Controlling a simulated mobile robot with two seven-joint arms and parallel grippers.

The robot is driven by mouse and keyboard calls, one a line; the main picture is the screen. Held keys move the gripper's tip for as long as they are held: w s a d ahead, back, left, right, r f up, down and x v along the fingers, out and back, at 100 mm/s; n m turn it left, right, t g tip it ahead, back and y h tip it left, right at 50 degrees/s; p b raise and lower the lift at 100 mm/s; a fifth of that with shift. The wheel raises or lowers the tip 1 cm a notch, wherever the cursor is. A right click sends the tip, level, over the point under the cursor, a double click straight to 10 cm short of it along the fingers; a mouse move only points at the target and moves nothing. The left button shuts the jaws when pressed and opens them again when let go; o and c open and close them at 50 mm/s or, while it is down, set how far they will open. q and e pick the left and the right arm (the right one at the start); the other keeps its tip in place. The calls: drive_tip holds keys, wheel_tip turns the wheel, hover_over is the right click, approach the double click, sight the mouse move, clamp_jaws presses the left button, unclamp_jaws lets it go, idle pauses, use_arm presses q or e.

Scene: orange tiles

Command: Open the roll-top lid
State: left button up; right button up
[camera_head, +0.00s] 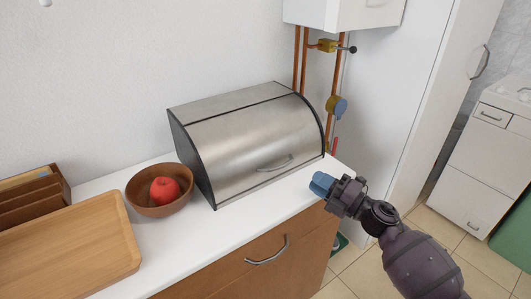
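A metal bread box with a curved roll-top lid (250,139) stands on the white counter against the wall. The lid is down, and its bar handle (275,164) sits low on the front. My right gripper (319,183) is at the counter's front right edge, to the right of and a little below the handle, apart from it. Its blue fingertips look close together, and I cannot tell whether there is a gap between them. My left gripper is not in view.
A brown bowl (148,203) with a red apple (164,190) stands left of the bread box. A wooden tray (70,245) and a brown wooden holder (35,203) are farther left. Copper pipes (299,60) with valves run behind the box's right end. Counter space before the box is clear.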

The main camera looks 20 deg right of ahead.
sight(282, 165)
drive_tip(key=shift+s+a+r+n+g+y, duration=0.15)
drive_tip(key=shift+a+n+g+y, duration=0.1)
drive_tip(key=shift+a, duration=0.25)
drive_tip(key=shift+s+a+r+n+g+y, duration=0.15)
drive_tip(key=shift+a+n+g, duration=0.1)
drive_tip(key=shift+a, duration=0.25)
drive_tip(key=x, duration=0.9)
drive_tip(key=shift+w, duration=0.15)
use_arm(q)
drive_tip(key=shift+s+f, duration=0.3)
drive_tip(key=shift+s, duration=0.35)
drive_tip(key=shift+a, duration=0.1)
use_arm(e)
clamp_jaws()
